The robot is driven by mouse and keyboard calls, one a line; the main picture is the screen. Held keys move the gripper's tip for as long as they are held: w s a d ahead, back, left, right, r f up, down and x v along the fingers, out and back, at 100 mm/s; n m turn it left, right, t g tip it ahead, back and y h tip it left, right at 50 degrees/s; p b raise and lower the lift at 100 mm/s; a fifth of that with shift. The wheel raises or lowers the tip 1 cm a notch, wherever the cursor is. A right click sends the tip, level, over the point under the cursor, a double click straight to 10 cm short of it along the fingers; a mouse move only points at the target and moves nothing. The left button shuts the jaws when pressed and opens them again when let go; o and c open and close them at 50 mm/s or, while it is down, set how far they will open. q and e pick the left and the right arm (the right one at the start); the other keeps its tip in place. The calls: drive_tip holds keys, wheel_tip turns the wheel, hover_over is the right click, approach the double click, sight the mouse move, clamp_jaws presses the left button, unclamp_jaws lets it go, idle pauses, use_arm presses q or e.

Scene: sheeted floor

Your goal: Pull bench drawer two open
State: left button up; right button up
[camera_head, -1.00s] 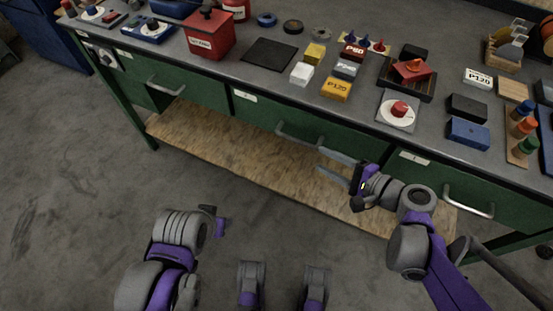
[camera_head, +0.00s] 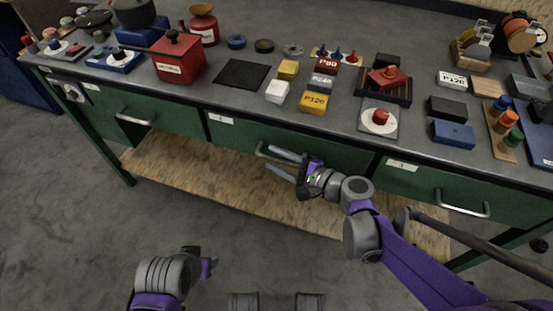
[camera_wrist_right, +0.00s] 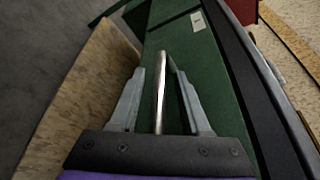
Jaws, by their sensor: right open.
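Bench drawer two (camera_head: 335,155) is the green middle drawer of the bench, with a small white label at its upper left; its front looks flush and shut. Its metal bar handle (camera_head: 261,150) is partly hidden by my right gripper (camera_head: 271,160). In the right wrist view the handle bar (camera_wrist_right: 160,92) runs between the two open fingers of my right gripper (camera_wrist_right: 157,80), with a gap on either side. My left gripper (camera_head: 204,263) is low over the floor, away from the bench; its fingers are too unclear to read.
A left drawer (camera_head: 165,118) and a right drawer (camera_head: 430,190) flank the middle one, both looking shut. A wooden lower shelf (camera_head: 190,170) lies below. The bench top (camera_head: 345,75) holds a red box, blocks and other items. The floor (camera_head: 75,220) in front is clear.

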clamp_jaws()
idle(1.5)
